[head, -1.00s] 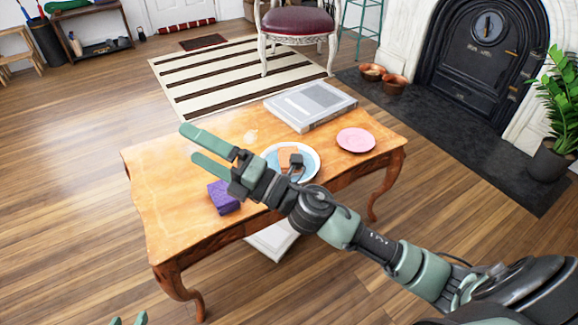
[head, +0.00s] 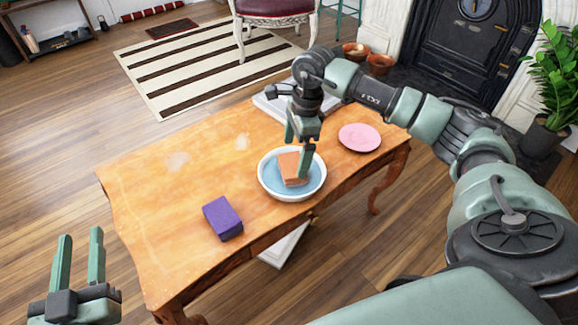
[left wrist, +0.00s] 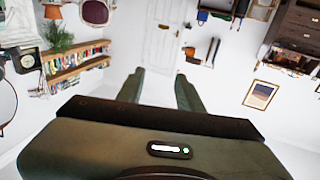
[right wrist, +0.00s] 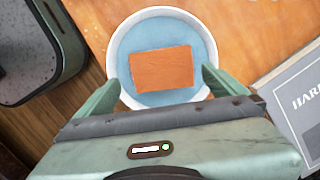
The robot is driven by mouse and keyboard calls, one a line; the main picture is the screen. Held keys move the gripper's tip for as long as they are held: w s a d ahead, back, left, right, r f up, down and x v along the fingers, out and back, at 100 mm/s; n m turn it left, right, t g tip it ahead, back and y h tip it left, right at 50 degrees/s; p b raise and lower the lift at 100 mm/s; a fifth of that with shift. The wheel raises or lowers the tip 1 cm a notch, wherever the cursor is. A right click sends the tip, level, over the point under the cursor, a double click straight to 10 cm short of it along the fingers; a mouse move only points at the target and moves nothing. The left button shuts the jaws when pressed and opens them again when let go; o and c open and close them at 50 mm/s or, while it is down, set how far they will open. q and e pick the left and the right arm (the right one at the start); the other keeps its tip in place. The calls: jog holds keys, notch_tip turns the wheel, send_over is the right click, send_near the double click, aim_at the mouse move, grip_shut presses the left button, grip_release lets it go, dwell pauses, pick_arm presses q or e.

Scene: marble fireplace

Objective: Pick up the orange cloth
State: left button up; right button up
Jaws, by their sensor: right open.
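The orange cloth (head: 291,168) is a small folded block lying in a white bowl (head: 264,185) with a blue inside, on the wooden table. In the right wrist view the cloth (right wrist: 162,69) lies in the middle of the bowl (right wrist: 116,50). My right gripper (head: 297,160) points down over the bowl, open, with its fingers on either side of the cloth; one finger hides part of it. Whether the fingers touch the cloth I cannot tell. My left gripper (head: 80,245) is open and empty, left of the table, with its fingers pointing up.
A purple block (head: 223,218) lies on the table left of the bowl. A pink plate (head: 359,138) is to the right. A grey book (head: 268,108) lies behind, partly hidden by my right arm. The table's left part (head: 150,220) is clear.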

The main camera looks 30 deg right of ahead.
aim_at(292, 164)
jog(key=shift+a+f, duration=0.1)
jog(key=shift+f, duration=0.45)
jog(key=f+b, duration=0.1)
jog(key=f, duration=0.1)
jog(key=f+b, duration=0.1)
jog(key=f, duration=0.1)
jog(key=shift+w+a+f, duration=0.15)
jog(key=shift+w+a, duration=0.05)
jog(key=shift+f, duration=0.2)
jog(key=c, duration=1.2)
pick_arm(q)
notch_tip(292, 164, up, 9)
jog(key=s+t+h, duration=0.2)
jog(key=t, duration=0.3)
jog(key=shift+s+d+t, duration=0.25)
jog(key=shift+t, duration=0.05)
pick_arm(e)
jog(key=shift+r, duration=0.15)
